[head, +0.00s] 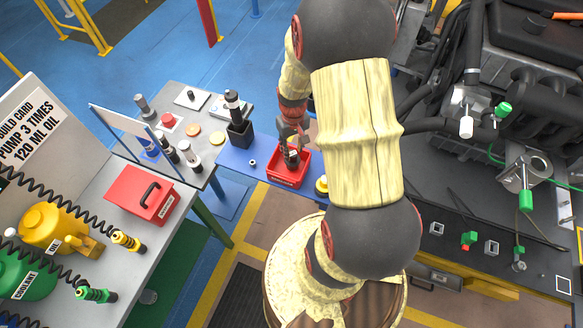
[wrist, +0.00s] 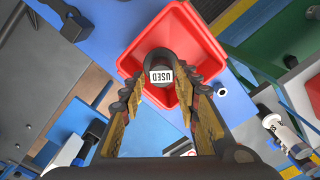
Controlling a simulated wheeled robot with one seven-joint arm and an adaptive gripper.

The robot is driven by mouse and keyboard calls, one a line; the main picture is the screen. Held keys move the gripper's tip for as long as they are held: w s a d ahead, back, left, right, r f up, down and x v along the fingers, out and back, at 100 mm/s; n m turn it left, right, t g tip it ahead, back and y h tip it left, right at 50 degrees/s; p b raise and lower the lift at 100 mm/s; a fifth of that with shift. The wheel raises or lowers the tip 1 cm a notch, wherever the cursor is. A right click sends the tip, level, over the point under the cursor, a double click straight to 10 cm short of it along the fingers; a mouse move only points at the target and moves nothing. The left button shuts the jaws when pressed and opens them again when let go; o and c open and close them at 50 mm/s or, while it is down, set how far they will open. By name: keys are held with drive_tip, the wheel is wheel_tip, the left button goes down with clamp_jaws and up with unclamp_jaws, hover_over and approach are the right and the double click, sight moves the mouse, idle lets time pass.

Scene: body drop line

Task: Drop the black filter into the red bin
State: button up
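The black filter (wrist: 160,60) with a white "USED" label sits between my fingertips in the wrist view. My gripper (wrist: 161,84) looks shut on it, one finger on each side. The red bin (wrist: 203,50) lies behind the filter, which shows against the bin's open inside. In the head view my gripper (head: 291,147) points down over the red bin (head: 287,178), and the filter is partly hidden by the fingers. I cannot tell exactly how far the filter is from the bin floor.
The bin stands on a blue surface (head: 238,160). A black holder (head: 240,134) with a dark cylinder stands left of it, and a yellow-topped item (head: 321,185) right of it. A red box (head: 141,194) lies on the left bench. The engine (head: 535,95) fills the right.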

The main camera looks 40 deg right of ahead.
drive_tip(key=o, duration=0.3)
drive_tip(key=shift+o, duration=0.2)
wheel_tip(320, 180, up, 12)
idle(0.5)
idle(0.4)
drive_tip(key=s+a+r+n+t+b, duration=0.2)
drive_tip(key=s+a+b, duration=0.1)
drive_tip(key=a+b, duration=0.5)
drive_tip(key=s+a+r+n+t+b, duration=0.1)
drive_tip(key=s+a+r+t+b, duration=0.1)
drive_tip(key=a+b, duration=0.6)
drive_tip(key=s+a+t, duration=0.1)
drive_tip(key=s+a, duration=0.1)
drive_tip(key=a, duration=0.4)
drive_tip(key=shift+s+a+r+n+t+b, duration=0.2)
drive_tip(key=shift+a+n+t+b, duration=0.1)
drive_tip(key=shift+a+n, duration=0.1)
